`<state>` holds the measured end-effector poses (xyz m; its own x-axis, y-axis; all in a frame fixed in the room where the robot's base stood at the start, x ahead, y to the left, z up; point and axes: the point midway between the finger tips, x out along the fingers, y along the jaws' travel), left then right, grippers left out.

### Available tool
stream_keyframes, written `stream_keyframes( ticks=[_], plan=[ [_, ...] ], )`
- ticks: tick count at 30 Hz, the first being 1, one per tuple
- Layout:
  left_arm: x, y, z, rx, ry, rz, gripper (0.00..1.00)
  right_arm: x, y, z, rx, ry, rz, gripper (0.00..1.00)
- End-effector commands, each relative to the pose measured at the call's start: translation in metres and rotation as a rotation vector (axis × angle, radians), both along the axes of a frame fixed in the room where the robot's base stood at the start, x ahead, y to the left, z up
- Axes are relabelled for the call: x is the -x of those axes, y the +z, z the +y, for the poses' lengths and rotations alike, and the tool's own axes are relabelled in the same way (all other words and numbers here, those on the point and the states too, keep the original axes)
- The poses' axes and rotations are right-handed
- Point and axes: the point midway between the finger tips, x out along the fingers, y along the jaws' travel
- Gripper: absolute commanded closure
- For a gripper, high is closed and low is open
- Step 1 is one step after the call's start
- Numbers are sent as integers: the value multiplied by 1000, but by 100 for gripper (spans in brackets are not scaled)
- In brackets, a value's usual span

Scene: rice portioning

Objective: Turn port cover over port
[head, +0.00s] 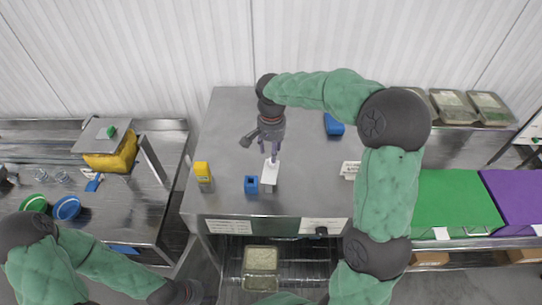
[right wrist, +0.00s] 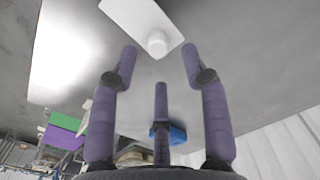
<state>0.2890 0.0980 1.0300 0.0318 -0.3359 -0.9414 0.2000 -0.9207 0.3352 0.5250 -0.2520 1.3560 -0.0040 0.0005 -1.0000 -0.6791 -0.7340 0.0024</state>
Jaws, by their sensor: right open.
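The port cover (head: 270,173) is a white rectangular plate on the front middle of the steel table. In the right wrist view the white plate (right wrist: 135,12) has a round white knob (right wrist: 157,43). My right gripper (head: 269,154) points down at the back end of the cover. In the right wrist view its fingers (right wrist: 159,50) are spread, with the knob between the tips and visible gaps on both sides. I cannot make out the port opening. My left gripper (head: 188,292) is at the bottom left, low and away from the table; its fingers are not clear.
A blue block (head: 251,184) stands just left of the cover, and a yellow block (head: 202,171) farther left. Another blue object (head: 333,124) lies at the back right. A white label (head: 350,170) is to the right. A rice tray (head: 261,268) sits on the rack below.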

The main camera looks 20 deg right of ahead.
Motion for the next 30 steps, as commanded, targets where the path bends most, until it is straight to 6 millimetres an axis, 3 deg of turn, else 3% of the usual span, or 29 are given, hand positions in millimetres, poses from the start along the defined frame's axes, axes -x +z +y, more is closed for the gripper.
stream_keyframes(
  ticks=[9, 21, 26, 30],
  plan=[
    [0, 9, 0, 0, 0, 0, 60, 0, -40, 0, 0, 0, 0, 53],
    [0, 9, 0, 0, 0, 0, 60, 0, -47, 0, 0, 0, -1, 53],
    [0, 9, 0, 0, 0, 0, 60, 0, -47, 0, 0, 0, -1, 98],
    [0, 9, 0, 0, 0, 0, 60, 0, -47, 0, -1, 0, -2, 100]
  ],
)
